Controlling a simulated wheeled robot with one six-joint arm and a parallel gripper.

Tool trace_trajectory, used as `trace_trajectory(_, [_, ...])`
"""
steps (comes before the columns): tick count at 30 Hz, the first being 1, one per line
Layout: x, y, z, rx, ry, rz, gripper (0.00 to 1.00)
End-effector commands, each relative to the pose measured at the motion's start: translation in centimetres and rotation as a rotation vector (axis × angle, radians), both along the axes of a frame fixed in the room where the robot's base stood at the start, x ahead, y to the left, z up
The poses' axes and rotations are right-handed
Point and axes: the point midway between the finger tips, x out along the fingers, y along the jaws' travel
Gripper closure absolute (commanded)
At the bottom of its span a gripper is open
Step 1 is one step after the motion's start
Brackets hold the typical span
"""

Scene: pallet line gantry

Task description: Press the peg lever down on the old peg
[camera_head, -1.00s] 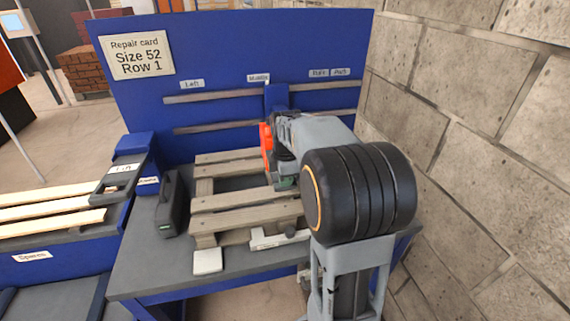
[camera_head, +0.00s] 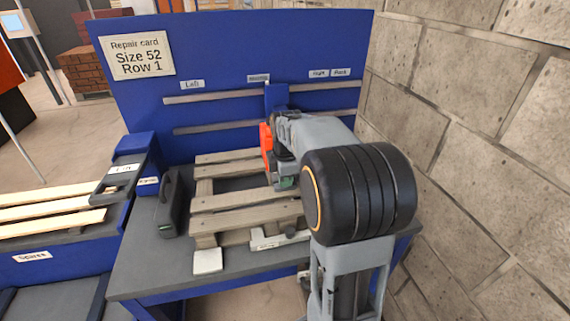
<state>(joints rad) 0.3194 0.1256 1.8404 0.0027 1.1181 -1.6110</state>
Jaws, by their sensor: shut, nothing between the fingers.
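A blue block (camera_head: 276,97) sits on the rails of the blue back panel, under the middle label. An orange-red upright part (camera_head: 266,142) shows just below it, at the left side of my wrist; I cannot tell whether it is the peg lever. My gripper (camera_head: 286,183) is shut, low over the wooden pallet (camera_head: 205,202) and mostly hidden by my own arm. Whether it touches anything is not clear. The old peg cannot be made out; my arm covers the middle and right of the pallet.
A dark handled case (camera_head: 171,208) stands left of the pallet. A white block (camera_head: 208,260) and a pale bar (camera_head: 275,240) lie near the front edge of the grey bench (camera_head: 150,266). Spare planks (camera_head: 50,213) lie at left. A stone wall (camera_head: 480,150) closes the right side.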

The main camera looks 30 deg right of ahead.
Motion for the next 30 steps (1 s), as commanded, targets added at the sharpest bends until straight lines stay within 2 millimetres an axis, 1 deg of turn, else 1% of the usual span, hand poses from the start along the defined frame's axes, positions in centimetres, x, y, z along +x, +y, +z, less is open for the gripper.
trace_trajectory(10, [0.0,0.0,0.0,0.0,0.0,0.0,1.0])
trace_trajectory(14, [-0.1,0.1,0.7,0.0,0.0,0.001,1.0])
trace_trajectory(17, [-0.3,0.2,2.1,-0.001,-0.002,0.002,1.0])
trace_trajectory(21, [-0.8,0.7,4.9,-0.001,-0.001,0.007,1.0])
trace_trajectory(23, [-1.1,0.8,5.3,-0.002,-0.006,0.007,1.0])
trace_trajectory(30, [-2.6,1.0,9.6,-0.001,-0.004,0.003,1.0])
